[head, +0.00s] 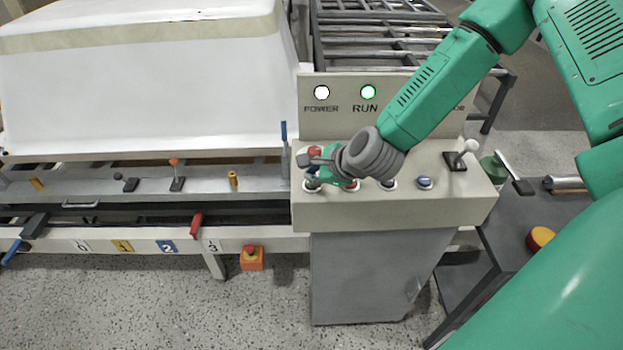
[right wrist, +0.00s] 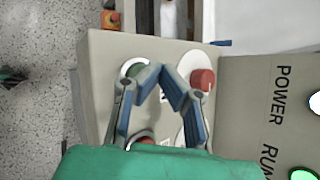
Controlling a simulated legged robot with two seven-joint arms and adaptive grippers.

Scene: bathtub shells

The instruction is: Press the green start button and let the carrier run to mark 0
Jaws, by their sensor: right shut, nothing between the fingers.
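The control box (head: 390,215) stands right of the line, with lit POWER (head: 321,92) and green-lit RUN (head: 367,92) lamps. My right gripper (head: 314,170) is shut and empty over the left end of its sloped panel. The green start button (right wrist: 134,68) lies beside the fingertips (right wrist: 160,72) in the right wrist view, partly covered; I cannot tell whether they touch. A red mushroom button (right wrist: 203,80) is on the other side. The red pointer (head: 196,226) hangs between mark 2 (head: 167,246) and mark 3 (head: 212,246). Mark 0 (head: 80,246) is farther left. My left gripper is not in view.
A large white tub shell (head: 145,85) stands behind the grey rail (head: 105,190). An orange stop box (head: 251,260) is low in front. A dark cart stands at the right.

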